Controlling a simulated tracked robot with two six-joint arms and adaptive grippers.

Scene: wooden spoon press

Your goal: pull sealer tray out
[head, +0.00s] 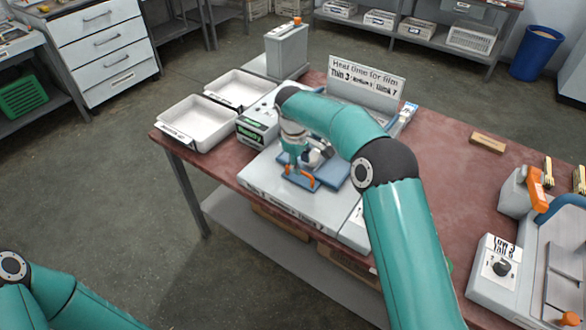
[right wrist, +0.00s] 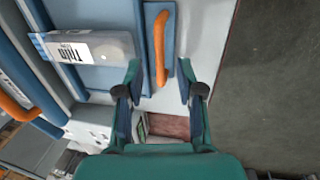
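The sealer (head: 290,196) is a pale grey machine on the red-brown table. Its blue sealer tray (head: 301,181) has an orange handle (head: 308,174) on the near side. In the right wrist view, the orange handle (right wrist: 159,45) stands on a blue strip, with its lower end between my fingertips. My right gripper (right wrist: 159,75) is open, with a finger on either side of the handle and gaps to both. In the head view my right gripper (head: 293,162) is above the tray, partly hiding it. My left gripper is out of view; only its arm shows.
A small labelled packet (right wrist: 90,47) lies beside the handle. Two white trays (head: 197,122) sit at the table's left. A sign (head: 366,82) stands behind the sealer. Another machine (head: 500,268) with orange parts is at the right. A wooden block (head: 487,143) lies at the back right.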

